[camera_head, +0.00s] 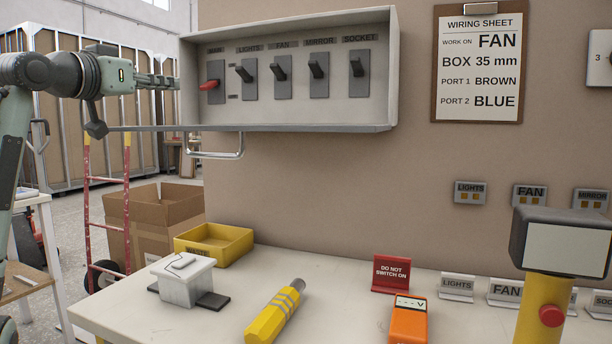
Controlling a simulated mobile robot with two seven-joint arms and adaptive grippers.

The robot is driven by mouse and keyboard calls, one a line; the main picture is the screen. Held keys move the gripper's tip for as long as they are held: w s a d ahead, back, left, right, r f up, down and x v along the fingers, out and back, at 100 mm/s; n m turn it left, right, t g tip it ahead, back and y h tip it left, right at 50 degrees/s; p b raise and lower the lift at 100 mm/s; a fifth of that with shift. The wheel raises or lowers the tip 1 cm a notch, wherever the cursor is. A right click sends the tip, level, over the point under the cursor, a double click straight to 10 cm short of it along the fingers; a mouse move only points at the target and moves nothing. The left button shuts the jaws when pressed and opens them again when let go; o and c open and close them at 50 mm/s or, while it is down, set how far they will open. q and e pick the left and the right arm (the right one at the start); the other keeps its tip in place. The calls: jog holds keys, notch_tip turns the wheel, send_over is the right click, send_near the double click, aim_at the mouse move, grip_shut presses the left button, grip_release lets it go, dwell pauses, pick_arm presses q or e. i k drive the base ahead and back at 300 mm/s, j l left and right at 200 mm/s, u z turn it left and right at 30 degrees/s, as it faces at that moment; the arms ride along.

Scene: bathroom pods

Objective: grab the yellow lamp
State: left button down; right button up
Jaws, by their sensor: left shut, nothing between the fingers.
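A yellow lamp (543,305) with a dark grey, boxy head, a pale panel and a red button stands upright at the right front of the white table; its lower part is cut off by the frame. My left gripper (176,82) is shut and empty at the upper left. It appears beside the left edge of the switch box, near the red MAIN switch (211,84); whether it touches the box I cannot tell. It is far from the lamp. My right gripper is not in view.
The wall-mounted switch box (290,127) overhangs the table (345,290). Label stands (456,288) line the back right.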

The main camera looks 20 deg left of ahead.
aim_at(556, 247)
jog(key=k+j, duration=0.1)
jog(key=k, duration=0.9)
